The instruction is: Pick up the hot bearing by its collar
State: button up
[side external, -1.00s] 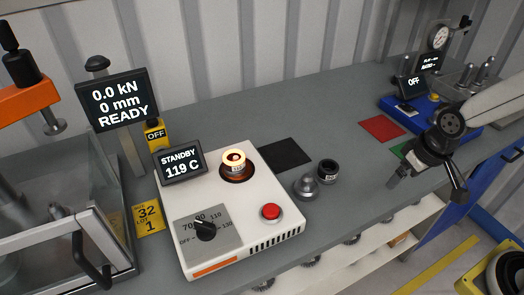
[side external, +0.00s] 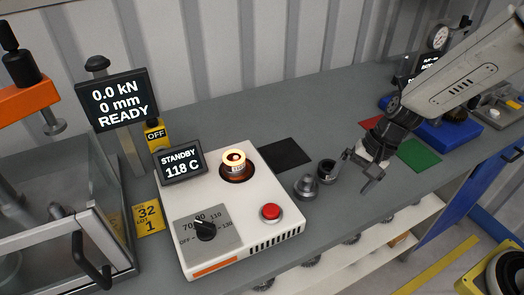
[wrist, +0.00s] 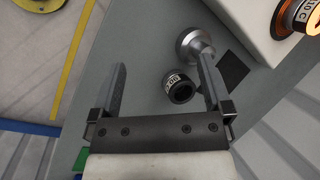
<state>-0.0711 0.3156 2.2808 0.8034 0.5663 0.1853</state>
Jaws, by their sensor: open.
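The hot bearing (side external: 234,164) glows orange at its top, with a pale printed band around its side. It sits upright on the white heater (side external: 262,190), whose display (side external: 181,164) reads STANDBY 118 C. In the wrist view the bearing (wrist: 297,18) is at the top right, partly cut off by the frame edge. My gripper (side external: 360,170) is open and empty, to the right of the heater and apart from the bearing. In the wrist view its two fingers (wrist: 160,64) are spread wide, with the bearing beyond the right finger.
A dark labelled ring (side external: 327,171) and a grey metal knob-shaped part (side external: 306,187) stand on the bench between my gripper and the heater. A black mat (side external: 286,154) lies behind them. A red button (side external: 271,212) is on the heater. A green mat (side external: 419,155) lies right of my gripper.

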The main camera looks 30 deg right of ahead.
jog(key=w+a+m+t+y, duration=0.2)
jog(key=w+a+m+y, duration=0.2)
jog(key=w+a+m, duration=0.35)
jog(key=m+t+y, duration=0.3)
jog(key=m, duration=0.4)
send_near(236, 158)
jog(key=shift+s+a+f+n, duration=0.2)
jog(key=shift+a+f+n, duration=0.05)
jog(key=shift+a+f, duration=0.5)
jog(key=shift+w+a+m+t, duration=0.15)
jog(key=shift+w+m+t, duration=0.3)
jog(key=shift+m+t, duration=0.05)
jog(key=shift+x, duration=3.9)
jog(key=shift+r, duration=0.1)
jog(key=shift+r, duration=0.1)
jog(key=c, duration=1.3)
jog(key=shift+r, duration=0.1)
